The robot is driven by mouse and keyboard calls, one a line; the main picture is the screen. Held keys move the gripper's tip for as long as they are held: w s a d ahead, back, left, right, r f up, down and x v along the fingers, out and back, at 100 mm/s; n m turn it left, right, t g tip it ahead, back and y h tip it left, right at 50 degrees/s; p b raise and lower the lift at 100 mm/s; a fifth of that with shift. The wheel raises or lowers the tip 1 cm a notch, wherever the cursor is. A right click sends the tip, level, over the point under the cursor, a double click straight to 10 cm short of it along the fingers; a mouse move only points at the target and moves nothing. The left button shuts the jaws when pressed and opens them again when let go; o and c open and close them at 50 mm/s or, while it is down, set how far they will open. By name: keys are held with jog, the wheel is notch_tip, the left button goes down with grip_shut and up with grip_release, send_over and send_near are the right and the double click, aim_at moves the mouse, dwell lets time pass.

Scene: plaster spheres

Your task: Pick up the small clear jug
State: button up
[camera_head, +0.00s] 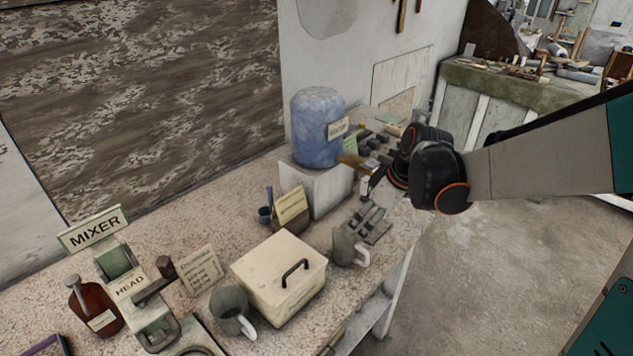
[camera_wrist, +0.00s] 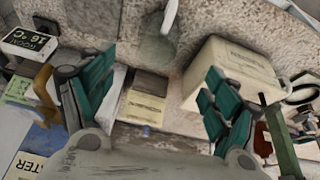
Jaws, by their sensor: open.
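Two grey-green jugs with pale handles are in the head view. One jug (camera_head: 344,246) stands right of the cream box near the bench's front edge; the other jug (camera_head: 230,308) stands left of the box. Neither looks plainly clear, so I cannot tell by look which is meant. The wrist view shows a jug (camera_wrist: 157,48) beside the box, most likely the right-hand one, beyond my fingertips. My gripper (camera_head: 366,178) is above the bench beside the blue jar, apart from both jugs. In the wrist view its teal-padded fingers (camera_wrist: 155,100) are spread and empty.
The lidded cream box (camera_head: 270,278) with a black handle stands between the jugs. A blue jar (camera_head: 318,128) on a pale block rises behind. A card holder (camera_head: 291,208) and dark tools (camera_head: 368,222) lie nearby. A mixer (camera_head: 150,310) and brown bottle (camera_head: 96,308) stand left.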

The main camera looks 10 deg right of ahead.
aim_at(351, 252)
jog(key=w+f, duration=0.1)
jog(key=f, duration=0.2)
jog(key=w+f+n+b, duration=0.1)
jog(key=f, duration=0.3)
jog(key=w+a+f+n+b, duration=0.1)
jog(key=f, duration=0.2)
jog(key=shift+f+y, duration=0.35)
jog(key=shift+y, duration=0.05)
jog(key=shift+a+b+x, duration=0.1)
jog(key=shift+b+x, duration=0.6)
jog(key=shift+x, duration=0.6)
jog(key=shift+a+b+x, duration=0.15)
jog(key=shift+b+x, duration=0.5)
jog(key=shift+x, duration=0.7)
jog(key=shift+r, duration=0.2)
jog(key=c, duration=1.2)
